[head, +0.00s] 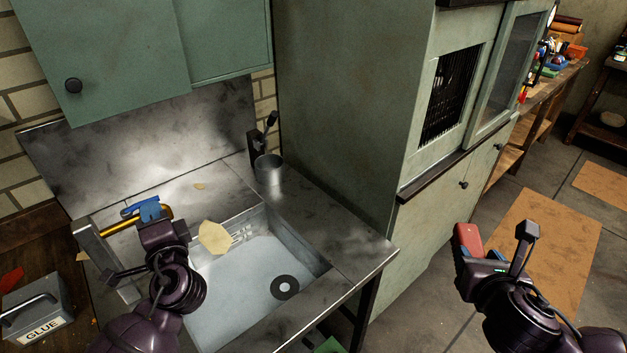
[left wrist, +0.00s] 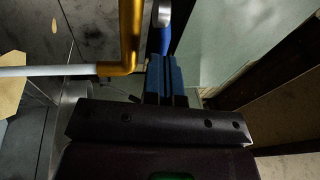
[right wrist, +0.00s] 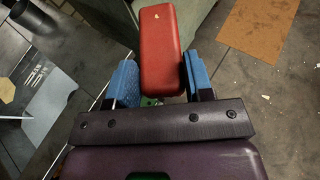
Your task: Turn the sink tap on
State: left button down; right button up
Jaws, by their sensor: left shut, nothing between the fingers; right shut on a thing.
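The sink tap has a golden spout (head: 158,214) with a blue handle (head: 130,209) above it, at the back left of the sink. In the left wrist view the spout (left wrist: 129,38) bends at its end. A straight pale band (left wrist: 45,71) runs out of its mouth and looks like flowing water. My left gripper (head: 150,208) is shut and empty, its blue fingers close against the blue handle (left wrist: 178,38); I cannot tell whether they touch. My right gripper (right wrist: 162,82) is shut on a red block (right wrist: 161,50), held away from the sink at the right.
The sink basin (head: 245,285) has a dark drain (head: 285,287). A metal cup (head: 269,170) stands at its back corner. A pale flat piece (head: 214,237) shows beside the left gripper. A glue box (head: 38,310) is at lower left. A tall green cabinet (head: 350,110) stands right of the sink.

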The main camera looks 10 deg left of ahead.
pick_arm(q)
jog(key=shift+w, duration=0.1)
dwell(0.3)
pick_arm(e)
jog(key=shift+s+f, duration=0.1)
jog(key=shift+f, duration=0.1)
jog(key=shift+s+d+f+b, duration=0.15)
jog(key=shift+f+b, duration=0.1)
jog(key=shift+b, duration=0.2)
pick_arm(q)
jog(key=shift+w+a+r+n+g+y, duration=0.2)
jog(key=shift+n+g+y, duration=0.25)
jog(key=shift+g+y, duration=0.05)
jog(key=shift+w+a+r+n+g+y, duration=0.15)
jog(key=shift+w+n+g+y, duration=0.05)
jog(key=shift+n+g+y, duration=0.3)
jog(key=shift+r, duration=0.1)
pick_arm(e)
jog(key=shift+d, duration=0.1)
